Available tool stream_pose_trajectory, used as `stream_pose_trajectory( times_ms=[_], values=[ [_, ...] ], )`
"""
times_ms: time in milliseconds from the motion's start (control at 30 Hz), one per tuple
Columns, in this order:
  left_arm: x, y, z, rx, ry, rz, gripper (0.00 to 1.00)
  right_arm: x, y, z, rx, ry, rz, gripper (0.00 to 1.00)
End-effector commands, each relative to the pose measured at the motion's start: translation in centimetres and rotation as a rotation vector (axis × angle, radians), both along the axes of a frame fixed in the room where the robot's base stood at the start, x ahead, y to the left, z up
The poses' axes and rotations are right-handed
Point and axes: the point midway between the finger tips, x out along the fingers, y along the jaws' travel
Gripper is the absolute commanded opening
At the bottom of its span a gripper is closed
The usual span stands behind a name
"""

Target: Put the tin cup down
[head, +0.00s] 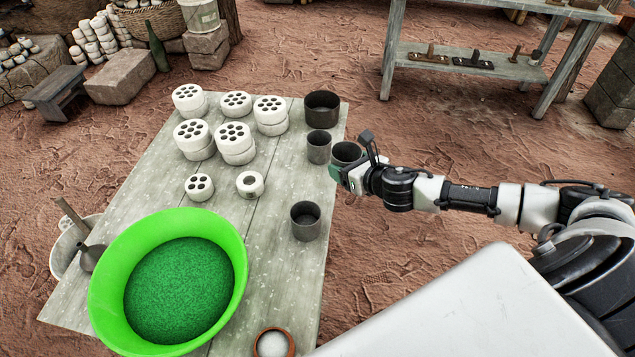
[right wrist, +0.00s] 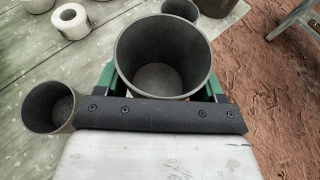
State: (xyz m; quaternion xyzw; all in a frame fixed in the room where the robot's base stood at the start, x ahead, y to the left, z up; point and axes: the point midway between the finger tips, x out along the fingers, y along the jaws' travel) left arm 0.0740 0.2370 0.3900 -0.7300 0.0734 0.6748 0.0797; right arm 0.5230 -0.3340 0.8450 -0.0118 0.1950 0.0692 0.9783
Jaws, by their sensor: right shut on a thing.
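My right gripper (head: 342,168) is shut on a dark grey tin cup (head: 347,152), upright and open at the top. The held cup appears at the table's right edge in the head view. In the right wrist view the cup (right wrist: 163,82) fills the space between the green fingers of the right gripper (right wrist: 163,92), and its inside looks empty. A similar grey cup (head: 319,149) stands on the table (head: 285,265) just left of the held one. Another grey cup (head: 305,223) stands nearer, by the right edge. My left gripper is not in view.
A wider dark pot (head: 322,110) stands at the table's far right corner. Several white perforated pieces (head: 237,150) and a white ring (head: 250,186) stand left of the cups. A green basin (head: 105,305) takes up the near left. Bare tabletop lies around the nearer cup.

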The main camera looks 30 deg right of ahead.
Motion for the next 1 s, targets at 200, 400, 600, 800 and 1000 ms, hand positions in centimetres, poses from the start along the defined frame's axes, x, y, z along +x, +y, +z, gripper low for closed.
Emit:
stream_pose_trajectory(
  times_ms=[200, 400, 600, 800, 1000],
  values=[
    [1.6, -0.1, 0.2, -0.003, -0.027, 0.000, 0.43, 3.8, 3.5, -2.9, 0.003, -0.002, 0.000, 0.43],
    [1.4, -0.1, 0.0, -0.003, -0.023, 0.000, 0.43, 5.4, 4.9, -4.3, 0.000, 0.000, 0.001, 0.43],
    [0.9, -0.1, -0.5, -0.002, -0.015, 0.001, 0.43, 5.6, 5.1, -5.9, 0.000, 0.002, 0.000, 0.43],
    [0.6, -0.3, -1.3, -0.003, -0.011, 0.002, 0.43, 5.5, 5.1, -8.6, 0.000, 0.002, 0.000, 0.43],
    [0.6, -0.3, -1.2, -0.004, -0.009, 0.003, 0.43, 5.5, 5.0, -8.5, -0.002, 0.001, 0.001, 0.43]
  ],
)
